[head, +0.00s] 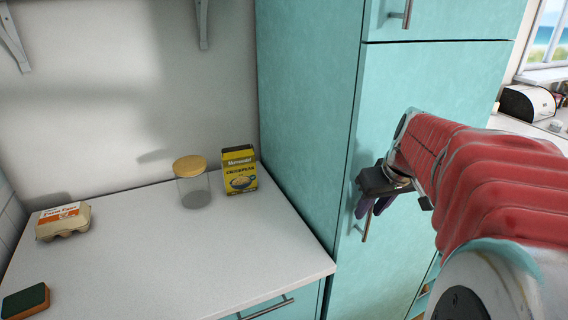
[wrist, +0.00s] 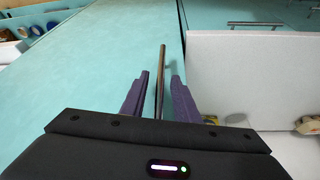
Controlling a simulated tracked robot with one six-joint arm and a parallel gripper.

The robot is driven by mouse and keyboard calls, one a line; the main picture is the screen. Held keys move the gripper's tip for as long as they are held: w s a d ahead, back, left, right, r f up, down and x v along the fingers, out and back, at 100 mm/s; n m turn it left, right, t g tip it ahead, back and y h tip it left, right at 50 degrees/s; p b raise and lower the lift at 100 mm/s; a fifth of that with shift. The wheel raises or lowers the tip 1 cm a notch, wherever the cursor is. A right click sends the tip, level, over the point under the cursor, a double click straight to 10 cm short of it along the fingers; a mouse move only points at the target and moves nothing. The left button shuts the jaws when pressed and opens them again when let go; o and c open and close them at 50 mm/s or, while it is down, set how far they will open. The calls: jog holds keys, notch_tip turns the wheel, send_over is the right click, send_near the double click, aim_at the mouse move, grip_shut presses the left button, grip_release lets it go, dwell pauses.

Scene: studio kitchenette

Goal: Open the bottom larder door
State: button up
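The larder is a tall teal cabinet. Its bottom door (head: 438,100) fills the middle of the head view and looks closed. It also shows in the wrist view (wrist: 110,50). The door's vertical metal bar handle (head: 366,226) is near its left edge, partly hidden by my gripper. My gripper (head: 369,206) is at the handle with its purple fingers pointing down in the head view. In the wrist view the handle (wrist: 162,56) runs between the two fingers, with a narrow gap on each side. My gripper (wrist: 161,76) is open around the handle, not closed on it.
A white counter (head: 130,260) left of the larder holds an egg carton (head: 64,220), a lidded jar (head: 193,184), a yellow box (head: 239,170) and a sponge (head: 25,301). The upper larder door (head: 440,20) has its own handle. A bread bin (head: 527,103) stands at far right.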

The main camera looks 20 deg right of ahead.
grip_shut()
dwell(0.3)
dwell(0.3)
